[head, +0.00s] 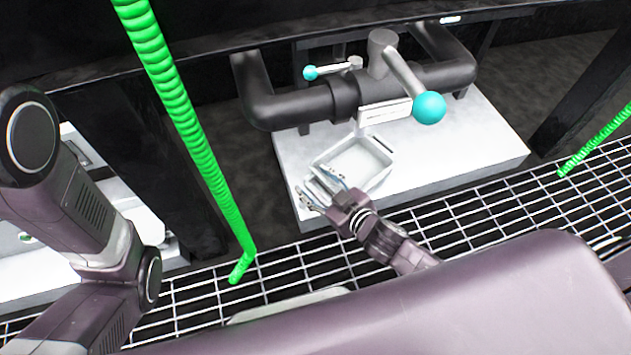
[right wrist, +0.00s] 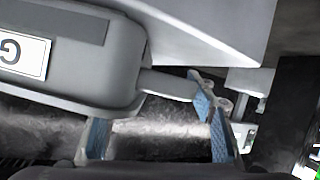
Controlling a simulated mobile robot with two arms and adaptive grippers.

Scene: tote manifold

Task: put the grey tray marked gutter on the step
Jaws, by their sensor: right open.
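The grey tray (head: 352,150) is a shallow open box in the head view, at the front left part of the white step (head: 470,150). I cannot tell whether its whole base rests on the step. In the right wrist view the tray (right wrist: 85,75) shows a label with a G, the rest cut off, and a short tab (right wrist: 165,84) sticking out. My right gripper (head: 316,188) is open at the tray's near left corner. In the right wrist view its blue-padded fingers (right wrist: 152,108) are apart, with the tab near the gap between them. My left gripper is out of sight.
A dark pipe manifold (head: 300,107) with cyan-knobbed levers (head: 429,108) stands on the step behind the tray. A green coiled hose (head: 190,125) hangs to the left. Metal grating (head: 480,205) lies in front. The step's right part is clear.

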